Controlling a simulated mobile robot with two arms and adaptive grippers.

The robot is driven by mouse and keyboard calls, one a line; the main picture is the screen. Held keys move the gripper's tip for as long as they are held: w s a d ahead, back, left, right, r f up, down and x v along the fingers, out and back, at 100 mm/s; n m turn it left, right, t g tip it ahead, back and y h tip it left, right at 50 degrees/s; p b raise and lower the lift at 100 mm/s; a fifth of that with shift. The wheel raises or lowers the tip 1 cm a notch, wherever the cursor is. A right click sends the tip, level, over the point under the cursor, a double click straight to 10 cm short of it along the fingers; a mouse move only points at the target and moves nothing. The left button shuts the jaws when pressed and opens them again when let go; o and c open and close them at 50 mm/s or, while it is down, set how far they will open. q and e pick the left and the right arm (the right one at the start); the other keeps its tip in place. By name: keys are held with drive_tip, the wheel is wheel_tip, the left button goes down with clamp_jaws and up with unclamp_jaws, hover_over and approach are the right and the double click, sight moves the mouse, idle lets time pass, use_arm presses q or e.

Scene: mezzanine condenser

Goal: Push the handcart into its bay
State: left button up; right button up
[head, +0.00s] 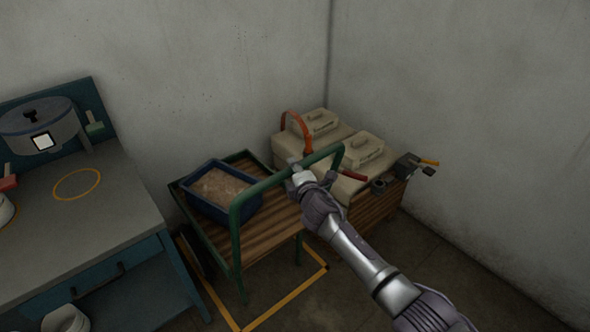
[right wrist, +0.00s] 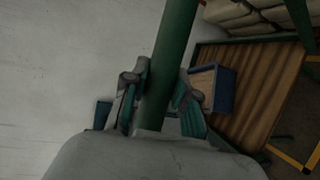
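The handcart (head: 272,240) has a green frame and a brown slatted deck, and stands near the corner. Its green push handle (head: 262,187) rises on the near side. My right gripper (head: 302,176) is at the handle's upper bar. In the right wrist view the fingers (right wrist: 160,98) sit on both sides of the green bar (right wrist: 169,70); I cannot tell whether both press on it. The bay is outlined in yellow on the floor (head: 287,297), and the cart stands partly over that outline. My left gripper is not in view.
A blue bin (head: 211,207) with pale contents sits on the cart's left part. Beige cases (head: 357,152) and tools (head: 407,166) rest on a wooden surface behind. A workbench (head: 128,215) stands at the left. Walls close off the back and right.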

drive_tip(key=o, duration=0.5)
drive_tip(key=shift+w+a, duration=0.25)
drive_tip(key=shift+s+d, duration=0.15)
drive_tip(key=shift+s+d+r, duration=0.1)
drive_tip(key=shift+s+d, duration=0.1)
drive_tip(key=shift+s, duration=0.35)
drive_tip(key=v, duration=1)
drive_tip(key=shift+s+r, duration=0.15)
drive_tip(key=shift+s, duration=0.15)
